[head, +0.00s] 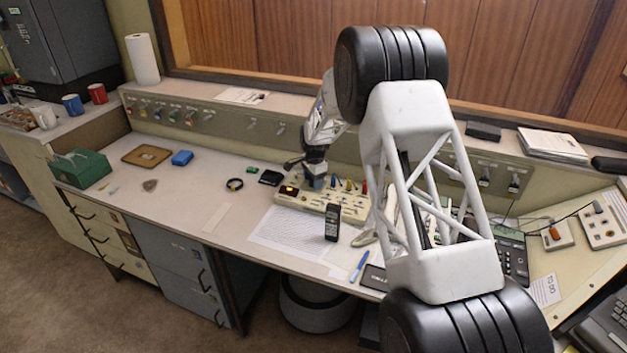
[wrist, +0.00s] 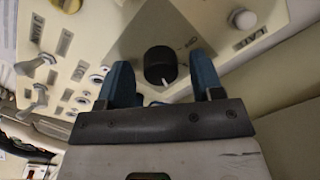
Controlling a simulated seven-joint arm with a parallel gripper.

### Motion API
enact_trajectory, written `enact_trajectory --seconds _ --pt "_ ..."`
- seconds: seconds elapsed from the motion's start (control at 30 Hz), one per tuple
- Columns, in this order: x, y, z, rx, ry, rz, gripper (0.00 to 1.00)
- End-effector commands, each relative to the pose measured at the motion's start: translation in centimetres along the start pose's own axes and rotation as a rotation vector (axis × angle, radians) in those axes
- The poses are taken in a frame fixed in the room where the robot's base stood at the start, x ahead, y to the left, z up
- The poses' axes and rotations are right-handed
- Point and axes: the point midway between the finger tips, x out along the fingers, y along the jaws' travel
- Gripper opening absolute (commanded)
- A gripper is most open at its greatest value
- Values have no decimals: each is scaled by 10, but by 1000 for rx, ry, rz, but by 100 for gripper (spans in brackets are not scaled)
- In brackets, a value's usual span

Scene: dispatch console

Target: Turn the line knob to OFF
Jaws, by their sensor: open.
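A round black knob (wrist: 160,65) with a white pointer mark sits on a cream panel (wrist: 205,15) in the wrist view. The mark points toward the bottom of the picture, slightly right. I take this as the line knob; the lettering beside it is too blurred to read. My gripper (wrist: 162,72) is open, with one blue finger on each side of the knob. Gaps show between knob and fingers. In the head view my gripper (head: 314,178) is down at the cream control box (head: 325,205), and the knob is hidden there.
Toggle switches (wrist: 38,95) and a pale knob (wrist: 243,18) sit near the black knob. A black handheld device (head: 332,222) stands in front of the box, on a printed sheet (head: 285,238). The desk's left-centre is mostly clear.

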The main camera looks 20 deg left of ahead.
Motion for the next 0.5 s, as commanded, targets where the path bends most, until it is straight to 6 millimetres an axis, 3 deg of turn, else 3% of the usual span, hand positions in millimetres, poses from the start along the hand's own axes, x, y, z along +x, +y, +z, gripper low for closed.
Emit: enact_trajectory --seconds 0.17,0.4,0.5 --pt "0 0 0 0 0 0 59" --pt "0 0 0 0 0 0 22" --pt "0 0 0 0 0 0 11"
